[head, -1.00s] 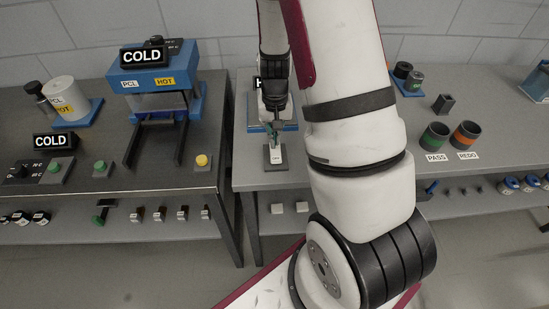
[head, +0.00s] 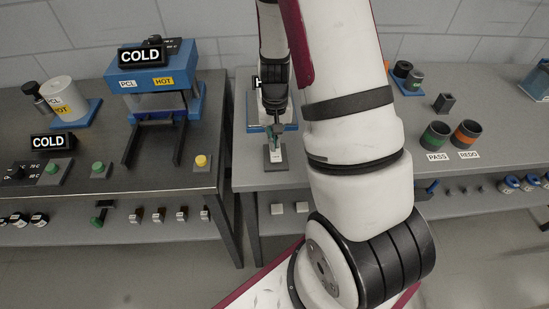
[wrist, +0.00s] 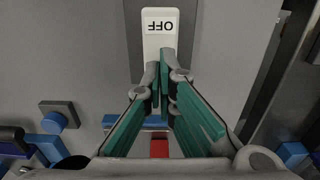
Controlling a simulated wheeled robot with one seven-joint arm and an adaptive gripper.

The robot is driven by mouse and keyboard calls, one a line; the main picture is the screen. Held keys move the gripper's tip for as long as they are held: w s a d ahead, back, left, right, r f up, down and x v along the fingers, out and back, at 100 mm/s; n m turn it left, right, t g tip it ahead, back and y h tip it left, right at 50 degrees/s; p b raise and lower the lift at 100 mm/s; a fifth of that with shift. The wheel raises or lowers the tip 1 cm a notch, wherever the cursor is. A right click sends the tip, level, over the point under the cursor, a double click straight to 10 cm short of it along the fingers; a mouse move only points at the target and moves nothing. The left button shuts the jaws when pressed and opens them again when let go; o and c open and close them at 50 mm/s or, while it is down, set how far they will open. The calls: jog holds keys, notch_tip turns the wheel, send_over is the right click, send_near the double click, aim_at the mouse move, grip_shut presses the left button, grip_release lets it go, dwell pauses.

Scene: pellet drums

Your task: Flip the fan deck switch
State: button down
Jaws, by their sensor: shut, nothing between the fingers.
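The switch is a white rocker (wrist: 160,22) on a dark grey base, with "OFF" upside down in the wrist view. In the head view its grey base (head: 276,164) sits near the bench's front edge, and the rocker is mostly hidden by my gripper. My gripper (wrist: 163,58) is shut and empty. Its green-padded fingertips overlap the near end of the rocker in the wrist view; I cannot tell whether they touch it. In the head view my gripper (head: 275,143) is over the switch.
A blue-based device (head: 288,125) stands behind the switch, largely hidden by my arm. A blue press (head: 152,80) is on the left bench. Green-banded (head: 436,135) and orange-banded (head: 467,134) cups stand at right.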

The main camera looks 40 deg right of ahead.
jog(key=shift+r+p, duration=1.45)
jog(key=shift+r, duration=2.05)
